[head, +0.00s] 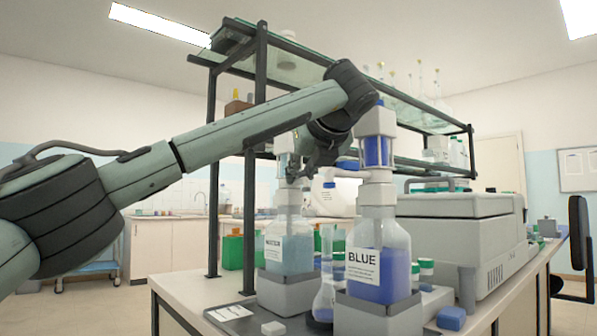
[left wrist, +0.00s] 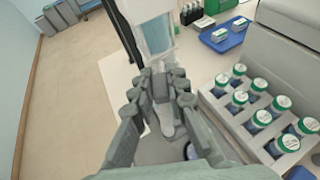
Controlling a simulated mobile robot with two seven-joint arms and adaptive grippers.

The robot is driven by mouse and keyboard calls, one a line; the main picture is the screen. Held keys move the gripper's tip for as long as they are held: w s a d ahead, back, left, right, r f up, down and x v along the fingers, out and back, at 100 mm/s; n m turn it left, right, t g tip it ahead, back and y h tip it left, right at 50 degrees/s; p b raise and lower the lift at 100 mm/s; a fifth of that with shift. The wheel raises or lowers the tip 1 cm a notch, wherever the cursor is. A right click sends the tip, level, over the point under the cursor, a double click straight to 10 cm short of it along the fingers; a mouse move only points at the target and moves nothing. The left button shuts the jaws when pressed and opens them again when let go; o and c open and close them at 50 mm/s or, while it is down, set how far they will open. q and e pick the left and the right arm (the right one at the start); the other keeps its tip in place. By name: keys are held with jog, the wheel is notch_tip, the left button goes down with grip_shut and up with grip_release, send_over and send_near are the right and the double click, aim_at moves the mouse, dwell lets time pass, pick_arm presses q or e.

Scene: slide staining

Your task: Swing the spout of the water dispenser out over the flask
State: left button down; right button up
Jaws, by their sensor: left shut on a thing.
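The water dispenser (head: 288,246) is a clear bottle with a white label and pale blue liquid, standing in a grey base. My left gripper (head: 301,172) is at its head, in front of its upper part. In the left wrist view, the fingers of my left gripper (left wrist: 162,88) are closed around a small light grey piece, which looks like the spout (left wrist: 165,119); the fingers hide part of it. The flask (head: 325,292) is clear glass with a narrow neck and stands between the two dispensers, partly hidden by the blue one. My right gripper is not in view.
The dispenser labelled BLUE (head: 379,262) stands close to the right, its white spout (head: 345,173) reaching left above the flask. A shelf frame (head: 261,70) rises behind. A grey machine (head: 462,235) fills the bench's right. The left wrist view shows a rack of green-capped jars (left wrist: 238,127).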

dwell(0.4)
pick_arm(q)
jog(key=c, duration=1.5)
grip_release()
jog(key=v, duration=1.2)
